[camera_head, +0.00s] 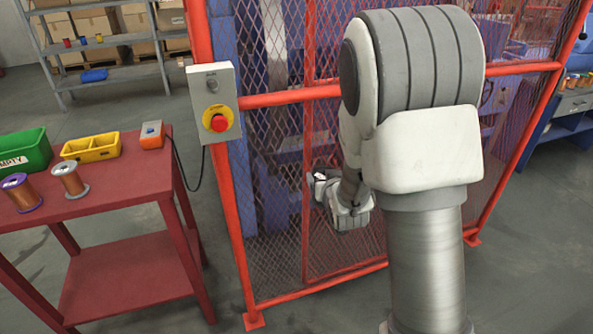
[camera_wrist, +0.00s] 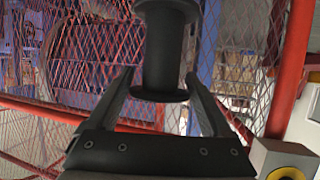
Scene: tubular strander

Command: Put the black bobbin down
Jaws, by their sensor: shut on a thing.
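The black bobbin (camera_wrist: 168,45) shows in the wrist view, at the top middle, with its axis along the picture's height. Its upper flange is cut by the frame edge. My gripper (camera_wrist: 158,80) is shut on it, one finger on each side near its lower flange. The bobbin looks bare, and only the fence and what is behind it show around it. In the head view my arm reaches toward the red mesh fence. My wrist shows small beside the arm there, and I cannot make out the bobbin in that view.
A red table (camera_head: 117,183) stands at left with a green bin (camera_head: 23,152), a yellow bin (camera_head: 91,147) and two copper-wound bobbins. A red-framed mesh fence (camera_head: 282,98) bears a stop-button box (camera_head: 213,102). A shelf (camera_head: 110,39) stands behind. The table's front right is clear.

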